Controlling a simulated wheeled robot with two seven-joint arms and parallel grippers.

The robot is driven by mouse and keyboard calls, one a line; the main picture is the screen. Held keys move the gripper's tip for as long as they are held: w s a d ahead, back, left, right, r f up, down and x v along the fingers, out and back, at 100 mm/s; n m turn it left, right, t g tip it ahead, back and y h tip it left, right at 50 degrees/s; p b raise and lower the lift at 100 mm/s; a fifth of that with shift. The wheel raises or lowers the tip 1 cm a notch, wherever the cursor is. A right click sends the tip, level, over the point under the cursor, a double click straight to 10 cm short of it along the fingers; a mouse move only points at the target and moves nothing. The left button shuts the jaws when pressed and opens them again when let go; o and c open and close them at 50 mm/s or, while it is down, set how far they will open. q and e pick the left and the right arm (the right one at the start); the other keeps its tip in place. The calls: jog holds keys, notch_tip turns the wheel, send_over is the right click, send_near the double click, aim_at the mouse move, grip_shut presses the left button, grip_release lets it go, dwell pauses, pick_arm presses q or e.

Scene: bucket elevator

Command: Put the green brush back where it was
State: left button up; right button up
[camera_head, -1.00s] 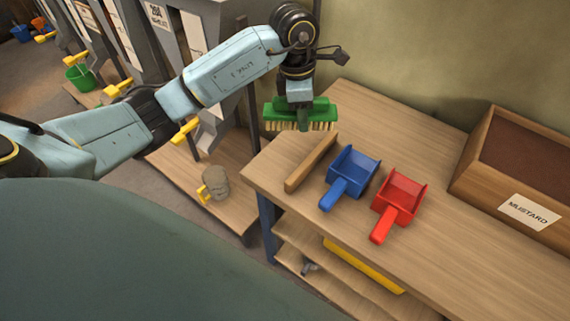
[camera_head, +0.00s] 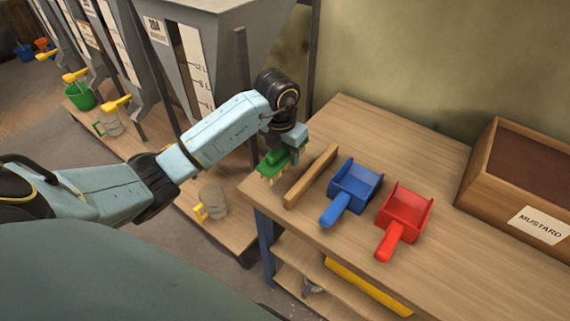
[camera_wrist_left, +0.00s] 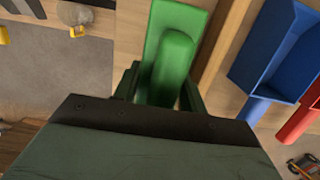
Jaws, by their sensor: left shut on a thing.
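The green brush (camera_head: 272,162) is at the left end of the workbench, left of a wooden strip (camera_head: 312,176). My left gripper (camera_head: 290,152) is shut on it from above. The brush's pale bristles point down; I cannot tell whether they touch the bench top. In the left wrist view the green brush (camera_wrist_left: 172,50) lies between my fingers, with the wooden strip (camera_wrist_left: 225,45) to its right, apart from it. My right gripper is not in view.
A blue scoop (camera_head: 350,190) and a red scoop (camera_head: 404,215) lie right of the strip. A wooden box labelled MUSTARD (camera_head: 520,185) stands at the right. Grey hoppers (camera_head: 205,50) and a mug (camera_head: 212,200) on a low shelf are to the left.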

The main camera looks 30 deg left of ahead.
aim_at(285, 163)
pick_arm(q)
notch_tip(285, 163, down, 4)
jog(key=shift+f, duration=0.1)
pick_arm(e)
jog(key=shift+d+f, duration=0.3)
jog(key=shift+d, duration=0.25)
pick_arm(q)
jog(key=shift+b, duration=0.3)
jog(key=o, duration=0.9)
jog(key=shift+f, duration=0.1)
jog(key=shift+o, duration=0.2)
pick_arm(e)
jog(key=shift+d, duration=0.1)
